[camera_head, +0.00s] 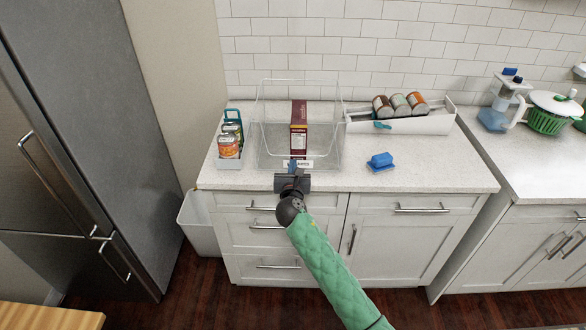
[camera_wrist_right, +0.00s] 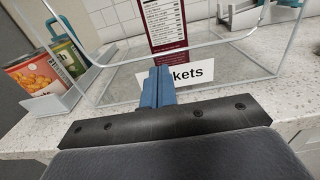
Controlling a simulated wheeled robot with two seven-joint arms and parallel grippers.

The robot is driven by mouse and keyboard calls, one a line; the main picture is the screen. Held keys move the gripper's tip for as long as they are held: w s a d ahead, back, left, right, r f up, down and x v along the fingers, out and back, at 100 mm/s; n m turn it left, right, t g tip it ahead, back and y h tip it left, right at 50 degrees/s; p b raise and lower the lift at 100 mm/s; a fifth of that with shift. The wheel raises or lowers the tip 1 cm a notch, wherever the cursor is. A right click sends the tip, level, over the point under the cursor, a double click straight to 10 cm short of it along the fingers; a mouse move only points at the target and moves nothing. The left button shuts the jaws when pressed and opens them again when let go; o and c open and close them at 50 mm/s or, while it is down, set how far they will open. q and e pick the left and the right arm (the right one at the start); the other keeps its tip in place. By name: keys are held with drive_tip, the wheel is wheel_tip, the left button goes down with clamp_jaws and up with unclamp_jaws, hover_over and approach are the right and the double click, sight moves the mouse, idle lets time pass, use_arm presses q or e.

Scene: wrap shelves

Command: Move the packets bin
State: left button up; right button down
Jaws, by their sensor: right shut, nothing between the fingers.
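The packets bin (camera_head: 330,150) is a clear, open-topped bin on the counter against the tiled wall. A dark red box (camera_head: 299,130) stands inside it. The bin's front carries a white label reading "kets" (camera_wrist_right: 190,75) in the right wrist view, its left part hidden by my fingers. My right gripper (camera_head: 293,168) is at the bin's front, over the counter edge. Its blue fingers (camera_wrist_right: 158,88) are shut with nothing between them, in front of the label; I cannot tell whether they touch the bin. My left gripper is not in view.
A holder with cans (camera_head: 229,162) stands close left of the bin. A white rack (camera_head: 437,124) with several cans is at the right, and a blue brush (camera_head: 380,161) lies in front of it. The counter's right front (camera_head: 440,170) is clear. A fridge stands left.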

sight(294, 152)
drive_tip(key=w, duration=0.7)
drive_tip(key=shift+w, duration=0.3)
drive_tip(key=w+b, duration=0.1)
drive_tip(key=w, duration=0.4)
drive_tip(key=shift+w, duration=0.5)
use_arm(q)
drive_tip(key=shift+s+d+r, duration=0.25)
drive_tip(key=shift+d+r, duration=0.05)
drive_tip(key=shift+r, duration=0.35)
